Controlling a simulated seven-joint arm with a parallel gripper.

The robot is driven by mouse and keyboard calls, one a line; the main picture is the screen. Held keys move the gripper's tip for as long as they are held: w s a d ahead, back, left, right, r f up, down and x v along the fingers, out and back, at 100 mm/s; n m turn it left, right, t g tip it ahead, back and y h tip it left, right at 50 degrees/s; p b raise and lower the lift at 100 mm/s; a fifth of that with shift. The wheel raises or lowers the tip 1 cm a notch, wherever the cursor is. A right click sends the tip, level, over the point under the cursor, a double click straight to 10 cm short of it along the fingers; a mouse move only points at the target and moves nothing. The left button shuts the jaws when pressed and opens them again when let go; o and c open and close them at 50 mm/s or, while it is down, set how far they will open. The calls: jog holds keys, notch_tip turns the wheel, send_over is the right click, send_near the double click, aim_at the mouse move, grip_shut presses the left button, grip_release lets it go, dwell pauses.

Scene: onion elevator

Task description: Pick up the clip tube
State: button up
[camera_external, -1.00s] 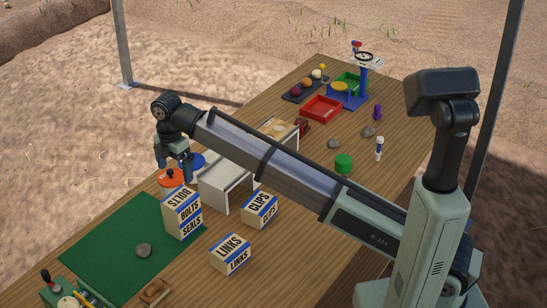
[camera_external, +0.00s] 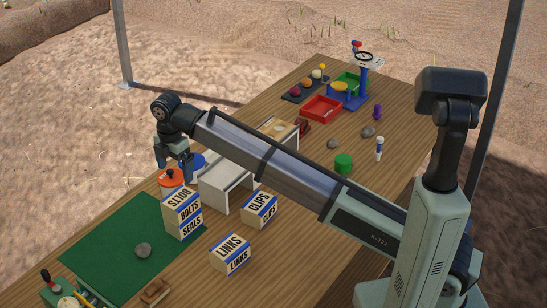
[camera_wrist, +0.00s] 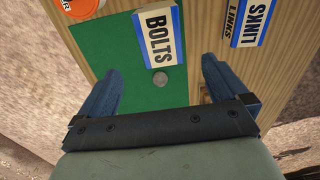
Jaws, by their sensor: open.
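No object is plainly marked as the clip tube. A white box (camera_external: 260,209) with a blue band is lettered CLIPS and stands right of the middle of the table. A small upright white tube with blue parts (camera_external: 379,148) stands farther back to the right; I cannot tell what it holds. My gripper (camera_external: 174,160) is open and empty at the table's far left edge, above the orange round container and away from both.
A BOLTS and SEALS box (camera_external: 183,213) stands near my gripper, and a LINKS box (camera_external: 231,254) in front. A grey stone (camera_external: 143,250) lies on the green mat (camera_external: 105,247).

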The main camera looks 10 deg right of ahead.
jog(key=shift+c, duration=0.2)
jog(key=c, duration=0.8)
jog(key=shift+o, duration=0.2)
